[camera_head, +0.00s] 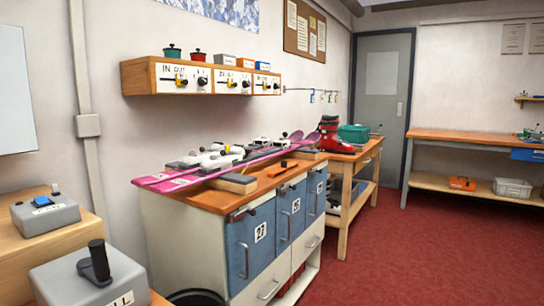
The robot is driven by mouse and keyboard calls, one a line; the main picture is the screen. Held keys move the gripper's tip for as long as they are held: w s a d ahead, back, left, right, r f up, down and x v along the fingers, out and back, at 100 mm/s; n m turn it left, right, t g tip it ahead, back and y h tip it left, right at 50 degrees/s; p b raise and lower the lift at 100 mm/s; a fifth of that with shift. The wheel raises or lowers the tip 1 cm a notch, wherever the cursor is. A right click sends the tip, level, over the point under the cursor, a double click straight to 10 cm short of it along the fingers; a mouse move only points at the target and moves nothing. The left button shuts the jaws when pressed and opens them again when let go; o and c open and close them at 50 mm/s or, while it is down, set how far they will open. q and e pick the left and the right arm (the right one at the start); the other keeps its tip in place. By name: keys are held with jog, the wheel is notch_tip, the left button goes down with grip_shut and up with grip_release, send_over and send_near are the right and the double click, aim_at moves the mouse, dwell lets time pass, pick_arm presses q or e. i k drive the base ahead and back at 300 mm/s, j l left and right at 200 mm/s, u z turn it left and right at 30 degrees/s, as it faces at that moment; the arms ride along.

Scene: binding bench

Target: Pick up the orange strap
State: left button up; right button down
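A small orange item (289,164), which looks like the orange strap, lies on the wooden top of the binding bench (262,184), in front of the skis. It is too small in the picture to make out its exact shape. Neither of my grippers is in view.
Grey boxes (45,212) are at the near left. Red carpet to the right is open.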

aim_at(284, 168)
jog(key=u, duration=0.55)
jog(key=i+l+u, duration=0.45)
jog(key=u, duration=0.2)
jog(key=i+l+u, duration=0.1)
jog(key=l+u, duration=0.25)
jog(key=l, duration=0.15)
